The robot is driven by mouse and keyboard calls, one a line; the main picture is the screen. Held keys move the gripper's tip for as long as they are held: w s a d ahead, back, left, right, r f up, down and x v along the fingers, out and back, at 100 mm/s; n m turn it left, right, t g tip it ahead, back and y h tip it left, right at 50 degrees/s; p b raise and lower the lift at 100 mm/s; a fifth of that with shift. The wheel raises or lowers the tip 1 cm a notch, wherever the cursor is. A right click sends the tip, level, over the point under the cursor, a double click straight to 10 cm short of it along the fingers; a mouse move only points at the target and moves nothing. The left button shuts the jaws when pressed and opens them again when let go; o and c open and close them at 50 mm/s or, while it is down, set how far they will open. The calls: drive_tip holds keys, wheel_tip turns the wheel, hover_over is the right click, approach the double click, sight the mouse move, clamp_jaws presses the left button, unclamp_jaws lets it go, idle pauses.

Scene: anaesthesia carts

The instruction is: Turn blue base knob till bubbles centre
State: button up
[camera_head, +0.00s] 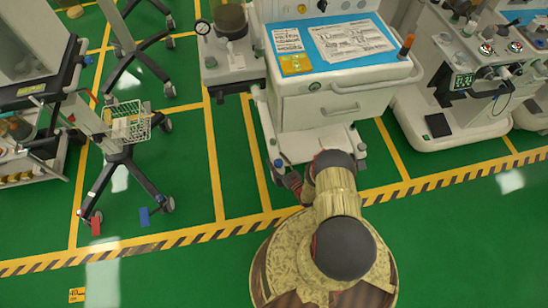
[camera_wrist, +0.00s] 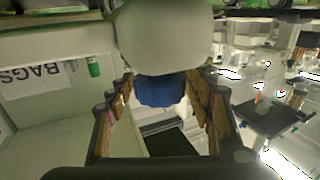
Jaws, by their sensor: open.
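In the wrist view, a dark blue ribbed knob (camera_wrist: 160,91) sits below a pale rounded housing (camera_wrist: 165,35). My gripper (camera_wrist: 166,84) is open, with one finger on each side of the knob. I cannot tell whether either finger touches it. In the head view, my gripper (camera_head: 291,182) is low at the front left corner of the middle anaesthesia cart (camera_head: 322,108). A small blue spot (camera_head: 278,163) shows on that cart's base near my gripper; I cannot tell whether it is the same knob. I make out no level bubbles in either view.
A wheeled stand with a wire basket (camera_head: 127,122) is at the left. It has red (camera_head: 96,226) and blue (camera_head: 145,217) tabs at its feet. Another machine (camera_head: 440,110) stands at the right. Green floor with yellow lines is free in front.

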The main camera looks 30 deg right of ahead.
sight(281, 166)
drive_tip(key=s, duration=0.6)
drive_tip(key=s+d, duration=0.1)
drive_tip(key=s, duration=0.2)
drive_tip(key=shift+s, duration=0.2)
drive_tip(key=shift+r, duration=0.1)
